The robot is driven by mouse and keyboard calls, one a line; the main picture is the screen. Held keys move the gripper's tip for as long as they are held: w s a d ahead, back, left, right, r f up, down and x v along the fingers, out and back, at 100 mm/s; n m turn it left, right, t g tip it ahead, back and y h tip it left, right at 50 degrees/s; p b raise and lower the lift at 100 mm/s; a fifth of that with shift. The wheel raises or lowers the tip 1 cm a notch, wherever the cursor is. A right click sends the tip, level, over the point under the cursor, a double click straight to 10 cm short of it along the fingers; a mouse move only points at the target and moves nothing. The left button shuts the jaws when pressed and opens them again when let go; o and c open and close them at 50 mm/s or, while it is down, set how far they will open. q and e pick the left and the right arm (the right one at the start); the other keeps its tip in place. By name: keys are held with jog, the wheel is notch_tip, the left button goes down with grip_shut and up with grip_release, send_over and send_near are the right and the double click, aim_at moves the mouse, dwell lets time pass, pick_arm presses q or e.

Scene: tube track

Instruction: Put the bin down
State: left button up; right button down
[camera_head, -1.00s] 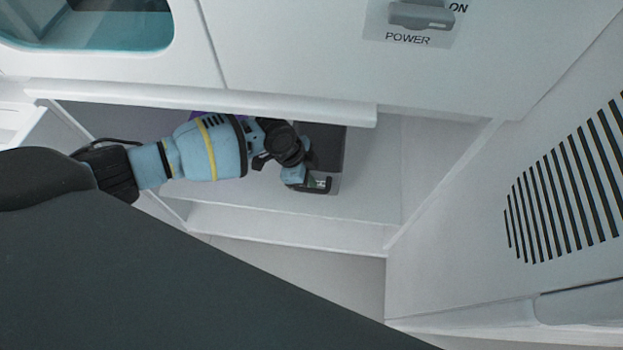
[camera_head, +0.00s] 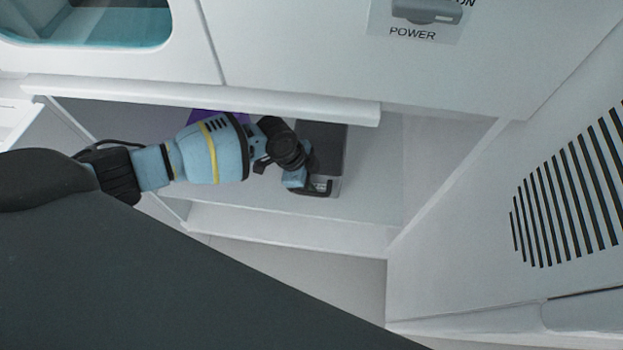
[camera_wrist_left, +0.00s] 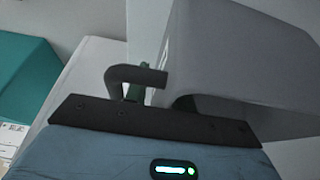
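The bin (camera_head: 325,145) is a dark grey box in the white recess under the front panel in the head view. In the left wrist view the bin (camera_wrist_left: 245,55) is large and tilted in the picture, filling the upper right. My left gripper (camera_head: 318,186) is at the near end of the bin. In the wrist view one dark hooked finger of the left gripper (camera_wrist_left: 163,77) reaches to the bin's wall; the other finger is hidden behind the bin. The gripper looks shut on the wall. I cannot tell whether the bin's underside touches the recess floor. My right gripper is out of view.
A purple object (camera_head: 217,120) is partly hidden behind my left arm. A panel lip (camera_head: 200,96) overhangs the recess. The recess floor (camera_head: 370,180) right of the bin is clear, up to a white side wall (camera_head: 440,180). A power switch (camera_head: 427,12) is above.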

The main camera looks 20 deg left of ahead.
pick_arm(q)
jog(key=shift+r, duration=0.35)
jog(key=p+v, duration=0.2)
jog(key=v, duration=0.4)
jog(key=shift+a+p, duration=0.1)
jog(key=shift+p, duration=0.2)
jog(key=shift+a+r, duration=0.15)
jog(key=shift+r, duration=0.2)
jog(key=shift+s+r, duration=0.1)
jog(key=shift+r, duration=0.05)
